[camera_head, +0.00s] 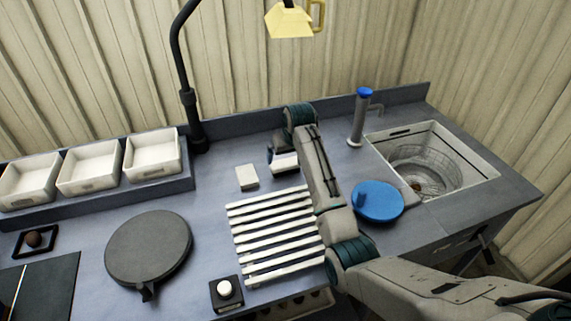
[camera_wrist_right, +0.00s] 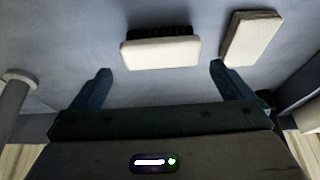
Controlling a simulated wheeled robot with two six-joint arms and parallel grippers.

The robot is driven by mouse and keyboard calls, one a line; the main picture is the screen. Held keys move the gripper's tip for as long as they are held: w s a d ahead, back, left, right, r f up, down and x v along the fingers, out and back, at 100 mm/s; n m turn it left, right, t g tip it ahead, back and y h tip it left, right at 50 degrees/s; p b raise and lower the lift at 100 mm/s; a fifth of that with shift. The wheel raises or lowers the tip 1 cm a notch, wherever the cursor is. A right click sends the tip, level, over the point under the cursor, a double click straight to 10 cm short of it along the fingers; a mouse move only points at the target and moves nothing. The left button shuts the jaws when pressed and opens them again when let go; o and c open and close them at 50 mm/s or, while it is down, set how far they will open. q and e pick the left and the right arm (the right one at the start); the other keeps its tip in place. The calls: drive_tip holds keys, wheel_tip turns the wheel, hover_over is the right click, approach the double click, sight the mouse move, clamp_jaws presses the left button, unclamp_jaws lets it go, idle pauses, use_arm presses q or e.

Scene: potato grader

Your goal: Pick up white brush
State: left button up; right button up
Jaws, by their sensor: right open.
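The white brush (camera_head: 285,164), with a white back and dark bristles, lies on the grey worktop beyond the slatted rack, partly hidden by my right arm in the head view. In the right wrist view the brush (camera_wrist_right: 160,53) lies ahead of my right gripper (camera_wrist_right: 160,69), between the lines of its two fingers. The right gripper is open and empty; whether it touches the brush cannot be told. In the head view this gripper (camera_head: 277,153) is beside the brush, mostly hidden by its own wrist. My left gripper is not in view.
A pale block (camera_head: 246,177) lies left of the brush, close to one finger in the wrist view (camera_wrist_right: 252,38). The white slatted rack (camera_head: 275,234), a blue round lid (camera_head: 378,202), a blue-topped post (camera_head: 358,118) and a sink (camera_head: 473,170) are around. A black lamp post (camera_head: 190,100) stands left.

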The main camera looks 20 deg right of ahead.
sight(285, 162)
drive_tip(key=shift+w+f, duration=0.25)
drive_tip(key=shift+f, duration=0.25)
drive_tip(key=shift+w+f, duration=0.2)
drive_tip(key=shift+f, duration=0.1)
drive_tip(key=p+x, duration=0.2)
drive_tip(key=x, duration=0.1)
drive_tip(key=shift+w+f, duration=0.15)
drive_tip(key=shift+f, duration=0.15)
drive_tip(key=shift+w+f, duration=0.2)
drive_tip(key=shift+f, duration=0.45)
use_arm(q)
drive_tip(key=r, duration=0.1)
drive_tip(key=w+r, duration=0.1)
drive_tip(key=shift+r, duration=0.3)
use_arm(e)
drive_tip(key=c, duration=0.6)
use_arm(q)
drive_tip(key=shift+p, duration=0.3)
use_arm(e)
drive_tip(key=shift+c, duration=0.2)
